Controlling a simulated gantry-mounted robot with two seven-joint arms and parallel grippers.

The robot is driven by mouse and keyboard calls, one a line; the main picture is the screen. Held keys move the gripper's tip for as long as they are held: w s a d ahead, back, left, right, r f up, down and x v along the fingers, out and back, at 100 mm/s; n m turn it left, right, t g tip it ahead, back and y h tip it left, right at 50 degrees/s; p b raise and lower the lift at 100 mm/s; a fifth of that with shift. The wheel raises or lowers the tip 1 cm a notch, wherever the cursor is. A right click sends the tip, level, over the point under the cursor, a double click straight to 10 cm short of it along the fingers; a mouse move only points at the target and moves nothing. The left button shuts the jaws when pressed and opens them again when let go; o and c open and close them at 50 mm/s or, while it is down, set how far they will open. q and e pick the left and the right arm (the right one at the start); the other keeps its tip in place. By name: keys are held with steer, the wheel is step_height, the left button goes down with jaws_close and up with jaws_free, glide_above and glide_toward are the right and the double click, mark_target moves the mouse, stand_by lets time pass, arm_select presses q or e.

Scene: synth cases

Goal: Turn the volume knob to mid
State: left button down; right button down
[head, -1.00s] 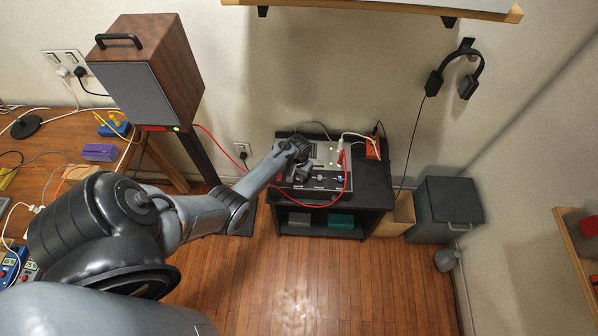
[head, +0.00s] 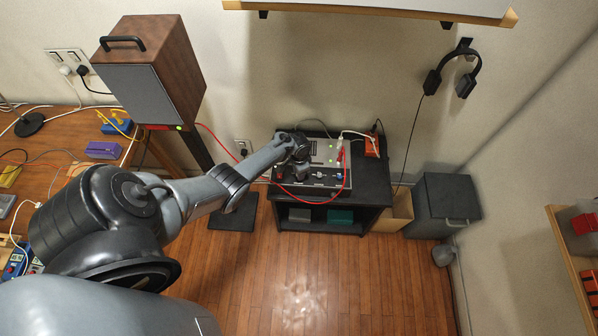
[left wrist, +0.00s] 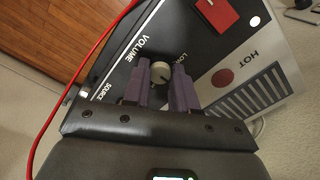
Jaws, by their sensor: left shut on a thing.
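The volume knob (left wrist: 161,70) is a pale round knob with a dark mark. It sits on the dark front strip of a control box (left wrist: 240,78), beside the printed words VOLUME and LOW. My left gripper (left wrist: 160,80) has its two purple fingers around the knob, one on each side, shut on it. In the head view my left gripper (head: 298,165) is over the left part of the box (head: 328,152), and it hides the knob there. The right gripper is in neither view.
The box stands on a black cart (head: 371,185). A red cable (head: 211,134) loops across the box's front. A red square part (left wrist: 216,14) is on the panel.

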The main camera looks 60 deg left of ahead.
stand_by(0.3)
arm_select(q)
steer(key=c, duration=0.9)
jaws_free()
step_height(320, 180, up, 11)
steer(key=p, duration=0.5)
steer(key=shift+f, duration=0.1)
